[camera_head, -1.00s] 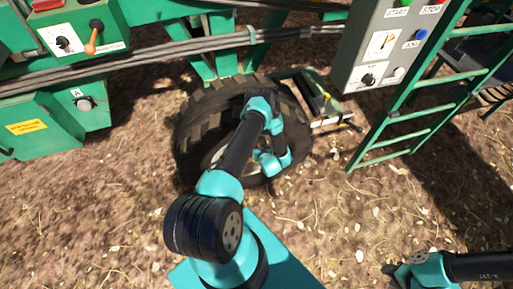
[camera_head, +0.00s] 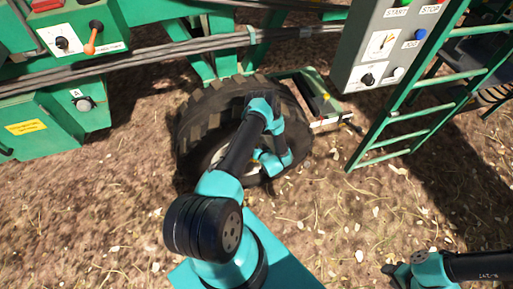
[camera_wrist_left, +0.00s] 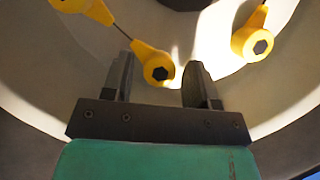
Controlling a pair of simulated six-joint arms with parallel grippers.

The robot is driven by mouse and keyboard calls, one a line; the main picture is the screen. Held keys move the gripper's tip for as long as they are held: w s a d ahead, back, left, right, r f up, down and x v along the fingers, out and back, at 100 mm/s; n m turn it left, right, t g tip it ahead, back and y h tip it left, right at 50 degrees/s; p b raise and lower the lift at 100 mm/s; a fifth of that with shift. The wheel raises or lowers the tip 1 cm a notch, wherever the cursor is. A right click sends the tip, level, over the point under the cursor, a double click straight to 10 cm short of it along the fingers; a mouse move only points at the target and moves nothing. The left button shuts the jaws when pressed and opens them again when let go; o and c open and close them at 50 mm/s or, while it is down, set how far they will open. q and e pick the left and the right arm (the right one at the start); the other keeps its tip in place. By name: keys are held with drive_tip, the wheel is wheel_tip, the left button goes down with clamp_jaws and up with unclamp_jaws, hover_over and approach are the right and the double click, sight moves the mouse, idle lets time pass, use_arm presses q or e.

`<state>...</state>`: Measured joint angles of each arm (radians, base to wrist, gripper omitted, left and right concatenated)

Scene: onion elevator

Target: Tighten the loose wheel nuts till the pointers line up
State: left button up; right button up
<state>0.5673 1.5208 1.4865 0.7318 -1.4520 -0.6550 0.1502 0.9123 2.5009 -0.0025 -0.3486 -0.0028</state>
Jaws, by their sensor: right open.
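The big black-tyred wheel (camera_head: 195,115) stands below the green machine, its pale rim partly hidden behind my left arm. In the left wrist view, yellow pointers with dark hex nuts sit on the pale rim: a middle one (camera_wrist_left: 155,66), one at the right (camera_wrist_left: 252,42) and one cut off at the top left (camera_wrist_left: 85,8). A thin dark line runs between the top-left and middle pointers. My left gripper (camera_wrist_left: 160,78) has its fingers apart, one on each side of the middle pointer, with visible gaps. My right gripper (camera_head: 390,270) is open and empty low over the ground at the right.
A green ladder (camera_head: 400,115) and a grey control box (camera_head: 385,50) stand right of the wheel. Green boxes (camera_head: 40,120) with knobs and a cable bundle (camera_head: 150,58) are at the left. A small green tray (camera_head: 318,100) lies beside the tyre. The straw-strewn ground in front is clear.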

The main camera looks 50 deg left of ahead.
use_arm(q)
drive_tip(key=shift+o, duration=0.3)
drive_tip(key=shift+d, duration=0.1)
drive_tip(key=v, duration=1.7)
drive_tip(key=shift+d+r, duration=0.1)
drive_tip(key=shift+r, duration=0.05)
drive_tip(key=w+d+r+m+t+h, duration=0.25)
drive_tip(key=d+r+h, duration=0.45)
drive_tip(key=h, duration=0.4)
drive_tip(key=s+d+r+m+g+h, duration=0.5)
drive_tip(key=s+d+r+h, duration=0.1)
drive_tip(key=s+d+r, duration=0.2)
drive_tip(key=shift+s+d+r+g, duration=0.3)
drive_tip(key=shift+s+r+g, duration=0.05)
drive_tip(key=shift+s, duration=0.55)
